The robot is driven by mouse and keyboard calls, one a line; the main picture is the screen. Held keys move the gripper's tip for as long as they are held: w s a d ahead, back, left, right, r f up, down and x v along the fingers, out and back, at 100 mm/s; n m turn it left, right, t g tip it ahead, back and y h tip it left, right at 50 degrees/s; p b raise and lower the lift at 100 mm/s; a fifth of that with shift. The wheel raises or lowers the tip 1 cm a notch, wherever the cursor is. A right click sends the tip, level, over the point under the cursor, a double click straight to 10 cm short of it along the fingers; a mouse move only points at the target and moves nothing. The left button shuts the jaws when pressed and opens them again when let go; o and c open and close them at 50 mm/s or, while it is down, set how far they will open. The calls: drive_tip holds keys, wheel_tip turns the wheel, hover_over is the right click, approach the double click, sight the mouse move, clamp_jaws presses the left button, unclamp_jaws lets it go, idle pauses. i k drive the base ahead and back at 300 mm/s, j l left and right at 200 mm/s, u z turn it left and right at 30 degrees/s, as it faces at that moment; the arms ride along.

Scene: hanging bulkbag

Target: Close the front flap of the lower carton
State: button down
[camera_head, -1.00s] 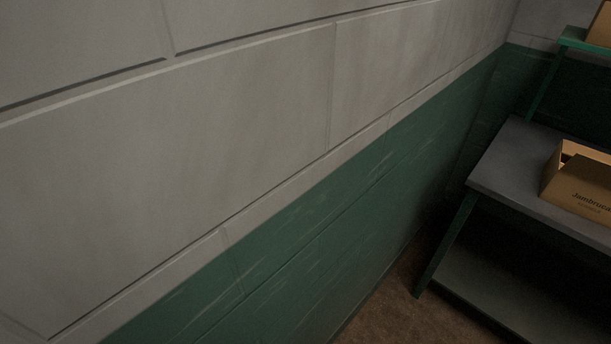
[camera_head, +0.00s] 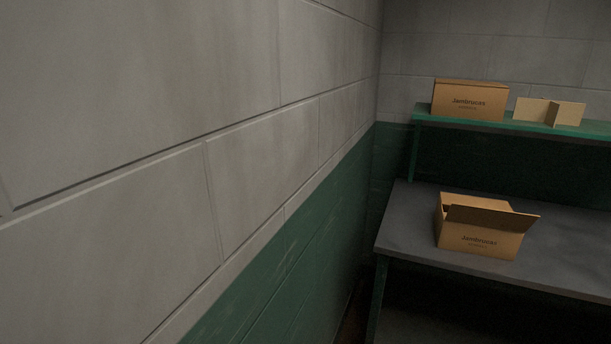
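The lower carton (camera_head: 478,240) is a brown cardboard box with dark print on its front. It stands on the grey worktop at the right of the head view. Its front flap (camera_head: 490,218) is raised and tilted outward along the front top edge. Its top is at least partly open, with a dark gap at the left; the inside is mostly hidden by the flap. My gripper is not in the head view.
The grey worktop (camera_head: 420,238) has free room left of the carton. A green shelf (camera_head: 490,125) above it holds a shut carton (camera_head: 468,100) and a tan folded board piece (camera_head: 550,112). A grey and green block wall (camera_head: 250,180) fills the left side.

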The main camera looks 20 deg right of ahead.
sight(489, 216)
drive_tip(key=z, duration=1.25)
